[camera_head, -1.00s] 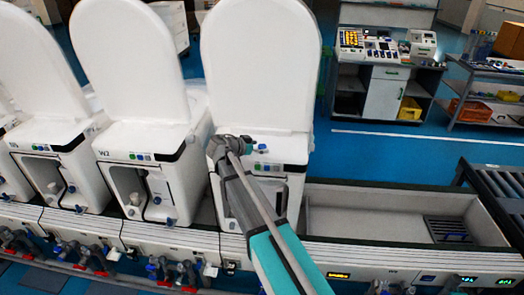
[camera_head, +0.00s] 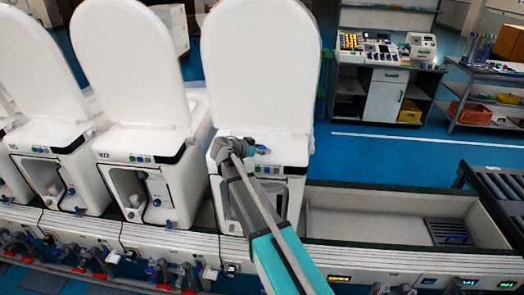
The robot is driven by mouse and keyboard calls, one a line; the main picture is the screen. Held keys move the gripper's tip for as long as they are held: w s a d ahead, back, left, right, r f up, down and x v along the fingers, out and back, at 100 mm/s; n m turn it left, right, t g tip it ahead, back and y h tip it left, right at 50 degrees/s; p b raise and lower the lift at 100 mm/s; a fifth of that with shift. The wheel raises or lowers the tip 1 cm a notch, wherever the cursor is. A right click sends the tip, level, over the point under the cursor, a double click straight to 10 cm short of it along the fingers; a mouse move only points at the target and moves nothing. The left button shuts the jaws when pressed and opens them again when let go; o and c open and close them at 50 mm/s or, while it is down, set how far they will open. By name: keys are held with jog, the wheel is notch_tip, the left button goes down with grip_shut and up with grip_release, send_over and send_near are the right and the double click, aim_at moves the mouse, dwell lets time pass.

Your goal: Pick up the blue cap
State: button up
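A small blue piece, which looks like the blue cap (camera_head: 263,150), shows on top of the front ledge of the right-hand white toilet unit (camera_head: 285,150). My gripper (camera_head: 252,147) is at its left side, over the same ledge. The gripper is small and partly hidden by my own wrist, so I cannot tell whether its fingers touch the cap or how far apart they are. My grey and teal arm covers part of the unit's front.
The raised white lid (camera_head: 262,65) stands right behind the ledge. More toilet units (camera_head: 140,140) stand in a row to the left. An empty bay of the line (camera_head: 365,222) lies to the right. A control desk (camera_head: 387,90) and a shelf cart (camera_head: 487,95) stand behind.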

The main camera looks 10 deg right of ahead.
jog(key=shift+c, duration=0.6)
jog(key=shift+r, duration=0.15)
notch_tip(320, 180, up, 2)
jog(key=shift+a+p, duration=0.1)
jog(key=shift+p, duration=1.05)
jog(key=s+a+r+p, duration=0.3)
jog(key=s+r+p, duration=0.7)
jog(key=s, duration=0.3)
jog(key=shift+s+a+r+p, duration=0.25)
jog(key=shift+r+p, duration=0.1)
